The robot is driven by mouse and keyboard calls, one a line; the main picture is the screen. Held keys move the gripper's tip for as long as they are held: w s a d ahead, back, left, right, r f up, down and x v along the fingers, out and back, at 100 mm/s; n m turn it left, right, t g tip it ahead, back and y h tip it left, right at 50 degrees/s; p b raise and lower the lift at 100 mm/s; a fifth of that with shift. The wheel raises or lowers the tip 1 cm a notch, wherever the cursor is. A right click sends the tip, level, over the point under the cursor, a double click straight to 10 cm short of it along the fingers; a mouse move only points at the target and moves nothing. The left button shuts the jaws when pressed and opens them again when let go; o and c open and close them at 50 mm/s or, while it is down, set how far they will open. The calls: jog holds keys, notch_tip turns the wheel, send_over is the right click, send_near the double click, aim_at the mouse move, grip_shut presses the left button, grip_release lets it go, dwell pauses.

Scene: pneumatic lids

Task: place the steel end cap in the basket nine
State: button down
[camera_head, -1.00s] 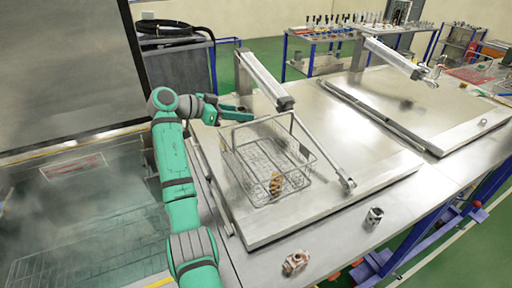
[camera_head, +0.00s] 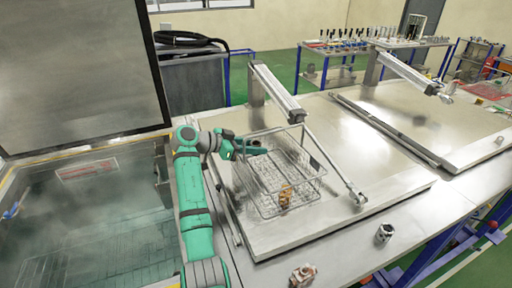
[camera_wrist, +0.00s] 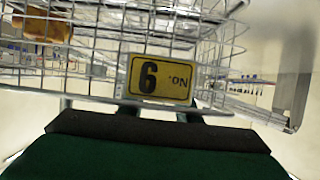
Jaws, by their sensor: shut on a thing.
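Basket nine (camera_head: 262,213) is a wire basket standing on the near lid. Its yellow plate "No. 9" (camera_wrist: 159,77) shows upside down in the wrist view, close before my gripper. My gripper (camera_head: 262,150) is at the basket's back left, near its upper rim. In the wrist view, parts of the fingers (camera_wrist: 158,112) show just below the plate. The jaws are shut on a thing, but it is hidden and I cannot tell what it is. No steel end cap can be made out for sure. A brown-orange part (camera_head: 285,196) lies inside the basket.
A metal sleeve (camera_head: 384,233) and a pinkish metal fitting (camera_head: 302,275) stand on the front ledge. A pneumatic cylinder (camera_head: 277,92) and its rod (camera_head: 335,167) rise behind and right of the basket. An open tank (camera_head: 90,225) is at left.

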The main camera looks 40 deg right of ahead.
jog(key=shift+f, duration=0.25)
jog(key=shift+s+f, duration=0.1)
jog(key=shift+f, duration=0.45)
jog(key=c, duration=1.3)
grip_release()
jog(key=shift+f, duration=0.2)
jog(key=shift+r, duration=0.15)
jog(key=r+v, duration=0.1)
jog(key=v, duration=1.1)
jog(key=shift+r, duration=0.4)
